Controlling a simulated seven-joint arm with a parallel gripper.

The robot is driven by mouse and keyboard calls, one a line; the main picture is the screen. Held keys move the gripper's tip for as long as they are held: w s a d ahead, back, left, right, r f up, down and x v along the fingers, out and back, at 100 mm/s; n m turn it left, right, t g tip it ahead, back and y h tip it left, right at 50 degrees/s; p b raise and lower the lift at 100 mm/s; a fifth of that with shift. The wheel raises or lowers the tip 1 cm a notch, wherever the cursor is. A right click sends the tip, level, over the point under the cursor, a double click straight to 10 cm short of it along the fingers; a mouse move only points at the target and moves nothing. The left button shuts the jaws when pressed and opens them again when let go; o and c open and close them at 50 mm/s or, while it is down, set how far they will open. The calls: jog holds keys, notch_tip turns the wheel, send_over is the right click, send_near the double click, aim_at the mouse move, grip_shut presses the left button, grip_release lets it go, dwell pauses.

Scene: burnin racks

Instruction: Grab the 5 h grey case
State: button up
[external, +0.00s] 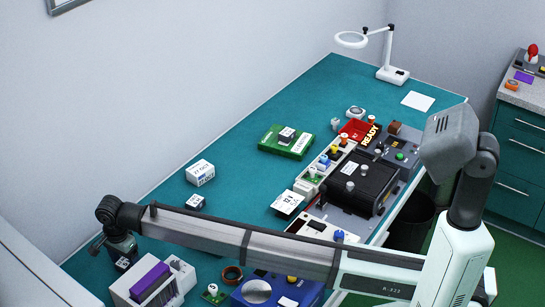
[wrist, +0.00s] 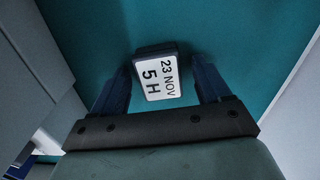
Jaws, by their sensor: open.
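The 5 h case (wrist: 157,78) is a small dark grey block with a white label reading "23 NOV 5 H". In the wrist view it sits between the two fingers of my gripper (wrist: 164,70), which are open, with a finger on each side. A narrow gap seems to show at each side, and I cannot tell whether either finger touches it. In the external view my gripper (external: 121,252) is low at the left end of the teal bench, and a dark case with a white label (external: 124,264) shows just under it.
A white-grey rack with a purple block (external: 150,281) stands close to the right of my gripper. A pale cabinet (external: 35,262) is to its left. Two labelled cases, a white one (external: 200,172) and a darker one (external: 195,202), sit farther up the teal bench (external: 240,195).

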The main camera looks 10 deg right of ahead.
jog(key=shift+c, duration=0.2)
jog(key=c, duration=1.1)
jog(key=shift+c, duration=0.2)
